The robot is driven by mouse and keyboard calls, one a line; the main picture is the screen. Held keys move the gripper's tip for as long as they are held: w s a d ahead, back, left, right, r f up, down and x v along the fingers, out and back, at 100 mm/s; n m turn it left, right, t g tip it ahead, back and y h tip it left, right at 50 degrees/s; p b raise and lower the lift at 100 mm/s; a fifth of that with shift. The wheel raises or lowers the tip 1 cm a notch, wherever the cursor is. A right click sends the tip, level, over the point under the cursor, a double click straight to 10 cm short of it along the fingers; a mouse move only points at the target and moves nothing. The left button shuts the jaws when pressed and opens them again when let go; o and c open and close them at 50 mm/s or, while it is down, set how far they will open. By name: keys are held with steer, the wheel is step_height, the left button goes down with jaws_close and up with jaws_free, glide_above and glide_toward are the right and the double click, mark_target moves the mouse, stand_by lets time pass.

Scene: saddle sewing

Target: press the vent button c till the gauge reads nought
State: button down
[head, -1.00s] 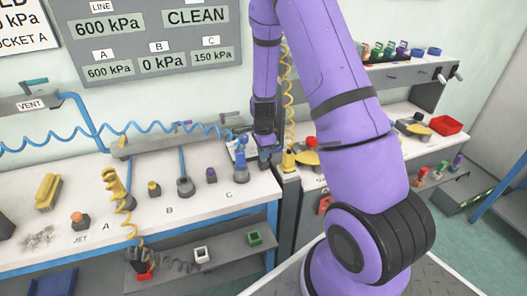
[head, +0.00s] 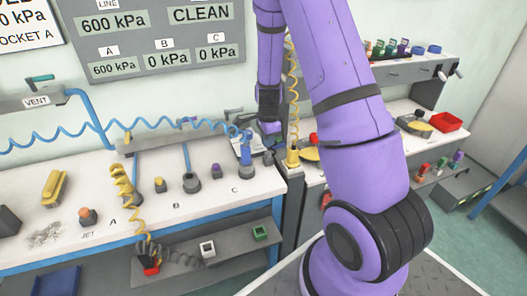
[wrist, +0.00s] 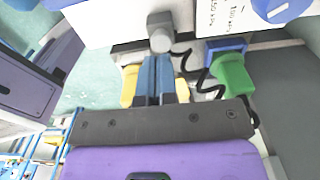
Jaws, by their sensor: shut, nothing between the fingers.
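The wall panel (head: 157,42) reads 0 kPa under C (head: 217,53), 0 kPa under B and 600 kPa under A. A small grey button (head: 268,158) stands to the right of the blue-hosed socket (head: 245,150) above bench label C; I take it for vent button c. In the wrist view a grey round knob (wrist: 160,32) is just beyond my fingertips, probably that button. My gripper (wrist: 157,60) has its blue fingers shut together and empty. In the head view my gripper (head: 270,130) is above the button; contact cannot be told.
A purple button (head: 216,171), a grey socket (head: 191,182) and a yellow button (head: 160,185) stand to the left. The blue coiled hose (head: 170,127) runs behind them. A yellow coiled hose (head: 291,100) hangs by the right bench. A blue block with a green plug (wrist: 230,70) is beside my fingers.

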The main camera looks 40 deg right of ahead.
step_height(320, 180, up, 9)
steer(key=shift+d, duration=0.15)
steer(key=shift+w, duration=0.1)
stand_by(0.7)
step_height(320, 180, up, 9)
steer(key=n+t, duration=0.1)
steer(key=n, duration=0.3)
glide_above(268, 153)
steer(key=s+a, duration=0.3)
steer(key=a, duration=0.2)
steer(key=s+a+r+n+t, duration=0.1)
steer(key=s+a+r+n, duration=0.3)
steer(key=s+r+n, duration=0.3)
steer(key=s+a+r+n+t, duration=0.1)
steer(key=s+a+r+n, duration=0.2)
steer(key=s+r+n, duration=0.2)
steer(key=s+a+r+n+t, duration=0.2)
steer(key=s+a+r+n, duration=0.1)
steer(key=s, duration=0.8)
steer(key=shift+s+a+r+n, duration=0.15)
steer(key=shift+r+n, duration=0.75)
steer(key=shift+n, duration=0.2)
